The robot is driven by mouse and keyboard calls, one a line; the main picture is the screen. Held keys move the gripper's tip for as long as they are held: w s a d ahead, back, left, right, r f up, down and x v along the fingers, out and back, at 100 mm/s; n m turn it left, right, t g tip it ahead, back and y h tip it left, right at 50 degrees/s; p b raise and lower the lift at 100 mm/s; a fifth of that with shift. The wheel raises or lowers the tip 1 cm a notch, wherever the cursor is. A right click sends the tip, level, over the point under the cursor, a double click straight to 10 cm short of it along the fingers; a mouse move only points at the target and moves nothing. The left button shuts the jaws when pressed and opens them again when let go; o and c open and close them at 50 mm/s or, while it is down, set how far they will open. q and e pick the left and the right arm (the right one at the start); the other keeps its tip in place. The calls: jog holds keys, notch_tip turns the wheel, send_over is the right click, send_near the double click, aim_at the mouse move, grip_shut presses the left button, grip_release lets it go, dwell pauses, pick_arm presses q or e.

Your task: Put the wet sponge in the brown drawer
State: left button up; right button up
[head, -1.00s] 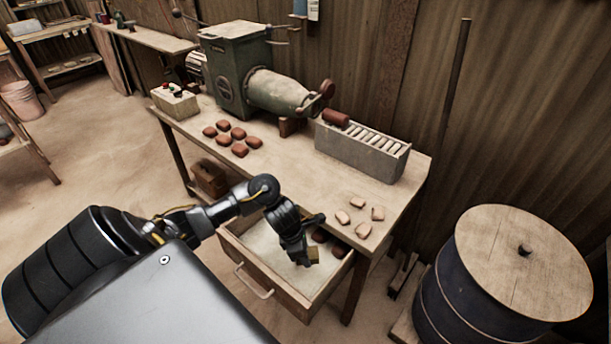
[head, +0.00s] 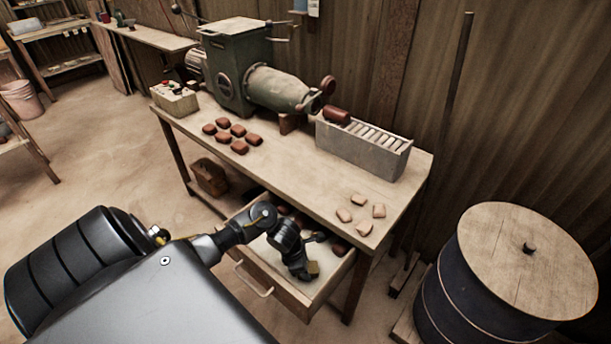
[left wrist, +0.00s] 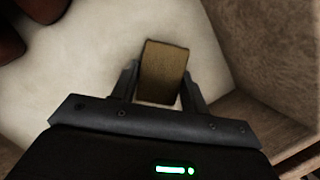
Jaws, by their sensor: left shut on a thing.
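The open drawer (head: 288,294) sticks out from under the front of the workbench, with a pale bottom. My left gripper (head: 312,270) is over the inside of the drawer, near its front right. In the left wrist view my left gripper (left wrist: 162,90) is shut on a tan-brown block, the sponge (left wrist: 164,66), which sits between the two fingers. The sponge also shows small at the fingertips in the head view (head: 314,268). I cannot tell whether it touches the drawer's bottom. My right gripper is in neither view.
Dark reddish-brown pieces (left wrist: 10,42) lie at the back of the drawer. The workbench (head: 300,165) holds a green press (head: 238,75), several red-brown tiles (head: 238,131), several pale tiles (head: 360,212) and a grey slotted box (head: 362,148). A lidded barrel (head: 525,260) stands at the right.

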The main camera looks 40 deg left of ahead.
pick_arm(q)
jog(key=shift+f, duration=0.25)
jog(key=o, duration=0.9)
jog(key=shift+r, duration=0.1)
jog(key=shift+c, duration=0.2)
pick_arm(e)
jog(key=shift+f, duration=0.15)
pick_arm(q)
jog(key=shift+a+r, duration=0.1)
jog(key=shift+r, duration=0.35)
jog(key=p+v, duration=0.2)
jog(key=v, duration=0.9)
jog(key=shift+r, duration=0.2)
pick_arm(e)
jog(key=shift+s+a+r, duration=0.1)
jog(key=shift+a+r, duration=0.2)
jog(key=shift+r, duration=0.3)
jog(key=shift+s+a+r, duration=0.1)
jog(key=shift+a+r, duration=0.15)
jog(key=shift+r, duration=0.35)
